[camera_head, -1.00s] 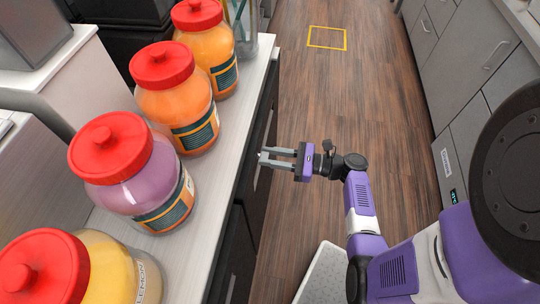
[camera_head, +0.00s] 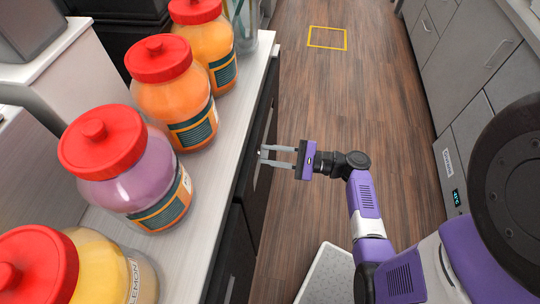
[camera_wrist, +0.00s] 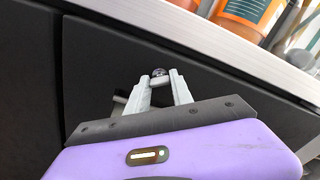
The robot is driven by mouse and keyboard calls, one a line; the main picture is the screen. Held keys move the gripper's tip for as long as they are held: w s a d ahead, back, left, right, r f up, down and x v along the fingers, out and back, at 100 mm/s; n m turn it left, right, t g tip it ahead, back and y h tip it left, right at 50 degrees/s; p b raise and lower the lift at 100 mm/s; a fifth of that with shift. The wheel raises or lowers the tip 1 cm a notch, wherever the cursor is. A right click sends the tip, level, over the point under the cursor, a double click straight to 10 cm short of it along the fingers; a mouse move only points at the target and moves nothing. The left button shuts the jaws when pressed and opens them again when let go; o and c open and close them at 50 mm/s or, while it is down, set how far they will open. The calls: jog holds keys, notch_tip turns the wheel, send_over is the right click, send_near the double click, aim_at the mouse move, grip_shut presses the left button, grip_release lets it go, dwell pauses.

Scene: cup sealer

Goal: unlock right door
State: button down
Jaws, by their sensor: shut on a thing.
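My gripper (camera_head: 261,155) is at the dark cabinet front under the counter, with its two grey fingers pointing at the door (camera_head: 260,195). In the wrist view my gripper (camera_wrist: 159,80) has its fingertips close together at a small round metal lock piece (camera_wrist: 158,71) on the black door face (camera_wrist: 105,60). The fingers are shut on this piece, and their tips partly hide it. In the head view the lock piece is too small to make out. The door lies flush with the panel beside it.
Several large jars with red lids, such as the purple one (camera_head: 125,165), stand on the white counter (camera_head: 205,195) above the door. Grey drawers (camera_head: 465,45) line the right side.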

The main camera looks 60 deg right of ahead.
jog(key=shift+f+n+b, duration=0.1)
jog(key=shift+n+b, duration=3.6)
jog(key=shift+n, duration=1.8)
jog(key=c, duration=1.1)
grip_release()
jog(key=shift+b+v, duration=0.55)
jog(key=shift+v, duration=3.35)
